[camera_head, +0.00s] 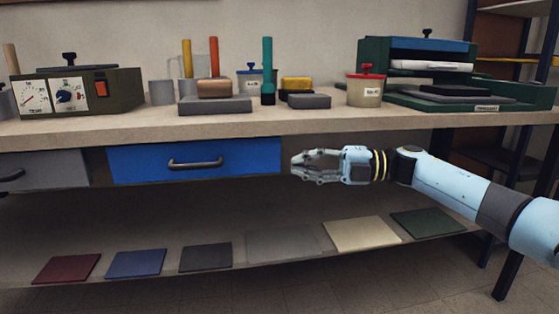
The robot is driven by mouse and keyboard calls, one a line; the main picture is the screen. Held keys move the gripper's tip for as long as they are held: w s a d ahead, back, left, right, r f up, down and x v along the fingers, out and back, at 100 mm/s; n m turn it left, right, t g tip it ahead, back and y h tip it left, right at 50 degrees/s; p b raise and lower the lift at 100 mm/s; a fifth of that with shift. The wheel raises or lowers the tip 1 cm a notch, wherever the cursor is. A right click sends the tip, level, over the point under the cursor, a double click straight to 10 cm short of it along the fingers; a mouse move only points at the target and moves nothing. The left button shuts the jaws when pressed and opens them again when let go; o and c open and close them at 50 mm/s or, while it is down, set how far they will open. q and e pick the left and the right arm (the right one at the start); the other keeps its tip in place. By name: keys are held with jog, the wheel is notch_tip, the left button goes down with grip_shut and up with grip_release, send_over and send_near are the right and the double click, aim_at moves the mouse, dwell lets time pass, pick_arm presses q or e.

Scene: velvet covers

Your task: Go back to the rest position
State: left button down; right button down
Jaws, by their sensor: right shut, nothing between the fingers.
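My right gripper (302,167) comes in from the right on a light blue arm. It is shut with nothing between its fingers. It hangs in front of the bench, just below the worktop edge, to the right of the blue drawer (196,160). A gap shows between the fingertips and the drawer in the picture. The drawer has a dark handle; I cannot tell whether it is fully closed. My left gripper is not in view.
The worktop (300,123) carries a dial box (110,90), upright coloured sticks, a red-lidded jar (366,87) and a green press-like device (450,75). A grey drawer (45,170) is at left. Several flat coloured squares, including a cream one (361,233), lie on the lower shelf.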

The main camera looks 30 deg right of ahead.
jog(key=shift+v, duration=1.95)
